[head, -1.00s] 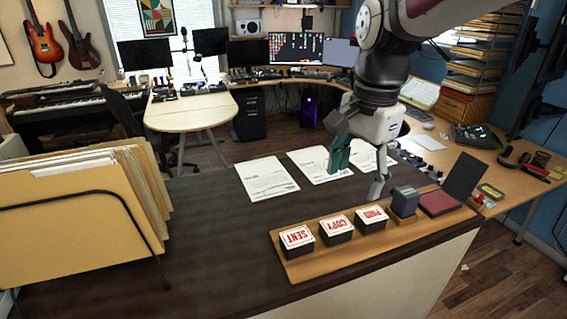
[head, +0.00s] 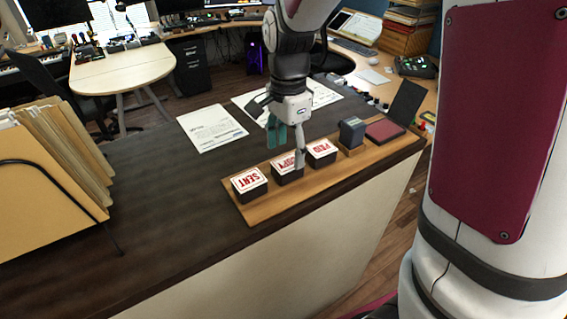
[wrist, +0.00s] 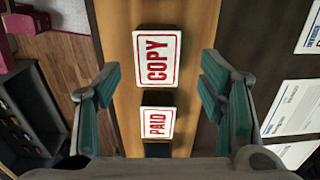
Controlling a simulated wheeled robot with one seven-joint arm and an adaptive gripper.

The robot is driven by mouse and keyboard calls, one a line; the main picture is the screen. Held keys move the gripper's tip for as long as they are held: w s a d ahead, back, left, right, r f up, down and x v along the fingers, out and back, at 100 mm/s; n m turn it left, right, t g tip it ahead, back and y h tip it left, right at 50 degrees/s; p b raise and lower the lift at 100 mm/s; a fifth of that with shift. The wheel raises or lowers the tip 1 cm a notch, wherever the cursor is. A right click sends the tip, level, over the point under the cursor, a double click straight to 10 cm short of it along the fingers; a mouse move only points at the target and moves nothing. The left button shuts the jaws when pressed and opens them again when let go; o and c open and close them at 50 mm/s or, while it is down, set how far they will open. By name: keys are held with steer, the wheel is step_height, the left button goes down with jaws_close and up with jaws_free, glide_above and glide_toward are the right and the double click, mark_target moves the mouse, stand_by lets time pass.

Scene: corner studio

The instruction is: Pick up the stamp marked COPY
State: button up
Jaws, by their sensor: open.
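The COPY stamp (head: 281,164) is a dark block with a white top and red lettering, standing on a wooden tray (head: 262,209) between the SENT stamp (head: 249,181) and the PAID stamp (head: 321,150). In the head view a finger hides part of its top. In the wrist view the COPY stamp (wrist: 157,58) lies between and ahead of the fingers, with the PAID stamp (wrist: 156,123) nearer. My gripper (head: 286,145) is open and empty, above the COPY stamp. Its two green-padded fingers stand either side of the stamp row in the wrist view. Contact with the tray cannot be told.
A small grey stamp (head: 352,131) and a red ink pad (head: 384,130) stand at the tray's right end, with a dark upright panel (head: 406,102) behind. Papers (head: 211,127) lie beyond the tray. A folder rack (head: 50,165) is at left. The dark desktop (head: 165,215) between is clear.

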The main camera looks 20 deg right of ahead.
mark_target(288, 163)
step_height(288, 163, down, 5)
steer(key=shift+s+r+p, duration=0.1)
steer(key=shift+s+p, duration=0.05)
steer(key=shift+p, duration=0.2)
steer(key=c, duration=1.3)
